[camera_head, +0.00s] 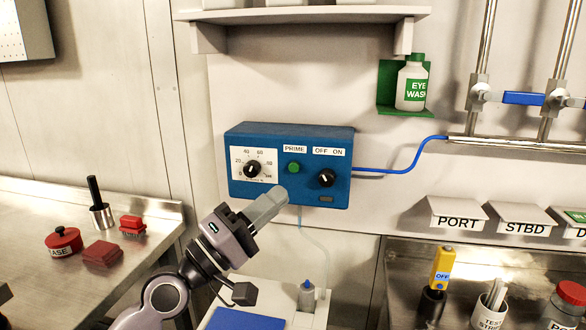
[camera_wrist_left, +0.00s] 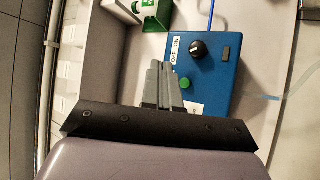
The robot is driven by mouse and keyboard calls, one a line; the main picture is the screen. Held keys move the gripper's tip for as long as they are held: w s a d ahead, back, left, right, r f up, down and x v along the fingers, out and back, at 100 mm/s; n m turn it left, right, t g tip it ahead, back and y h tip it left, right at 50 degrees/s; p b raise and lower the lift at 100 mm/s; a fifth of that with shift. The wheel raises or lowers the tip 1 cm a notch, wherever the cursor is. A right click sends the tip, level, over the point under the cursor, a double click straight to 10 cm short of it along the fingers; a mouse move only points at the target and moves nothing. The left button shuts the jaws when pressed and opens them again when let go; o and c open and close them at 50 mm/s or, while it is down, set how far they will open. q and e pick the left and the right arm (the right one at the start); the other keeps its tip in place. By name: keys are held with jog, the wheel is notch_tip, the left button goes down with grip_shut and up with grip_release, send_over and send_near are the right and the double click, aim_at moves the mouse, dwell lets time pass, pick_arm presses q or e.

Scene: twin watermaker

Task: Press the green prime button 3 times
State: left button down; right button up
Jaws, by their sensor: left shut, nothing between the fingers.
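The green prime button (camera_head: 293,168) is on the front of a blue control box (camera_head: 220,190) on the wall, under a PRIME label. It also shows in the left wrist view (camera_wrist_left: 185,83), just right of my fingers. My left gripper (camera_head: 279,194) is shut and empty. In the head view its fingertips are in front of the box's lower part, a little below and left of the button. I cannot tell whether they touch the box; they do not cover the button. My right gripper is not in view.
Beside the button are a dial knob (camera_head: 253,169) and an OFF/ON knob (camera_head: 326,178). A blue tube (camera_head: 400,168) leaves the box to the right. An eye wash bottle (camera_head: 412,84) hangs above right. Steel counters with small items stand on both sides.

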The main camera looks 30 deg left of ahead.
pick_arm(q)
jog(key=b, duration=0.4)
send_near(294, 167)
jog(key=w+d+r, duration=0.3)
jog(key=d, duration=0.1)
jog(key=shift+w+d+r, duration=0.1)
jog(key=shift+w+r, duration=0.05)
jog(key=shift+w, duration=0.2)
jog(key=shift+w, duration=0.1)
dwell(1.3)
jog(key=shift+w+b, duration=0.35)
